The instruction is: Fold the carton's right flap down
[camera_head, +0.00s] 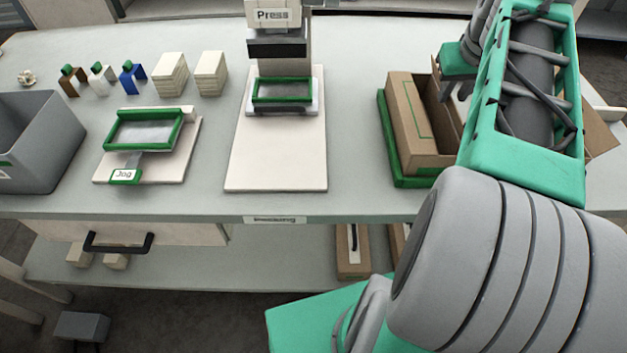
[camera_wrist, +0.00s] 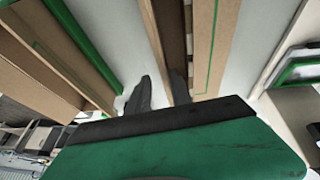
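The brown carton (camera_head: 403,112) sits on a green-edged tray (camera_head: 410,182) at the right of the bench. Its top looks open and its near left panel bears a green outline. A brown flap (camera_head: 599,132) sticks out to the right, mostly behind my arm. In the wrist view a carton panel with a green line (camera_wrist: 208,50) runs right of centre, and other brown board (camera_wrist: 45,62) lies at left; I cannot tell which part that is. My gripper (camera_wrist: 159,94) has its two dark fingers apart, close to the carton's brown edge, with nothing clearly held. My arm hides much of the carton.
The press (camera_head: 280,45) with its pale base stands left of the carton. Further left are the Jog fixture (camera_head: 150,135), stacks of pale blocks (camera_head: 170,75) and a grey bin (camera_head: 40,140). Bench between press and carton is clear. Cartons (camera_head: 353,252) stand on the lower shelf.

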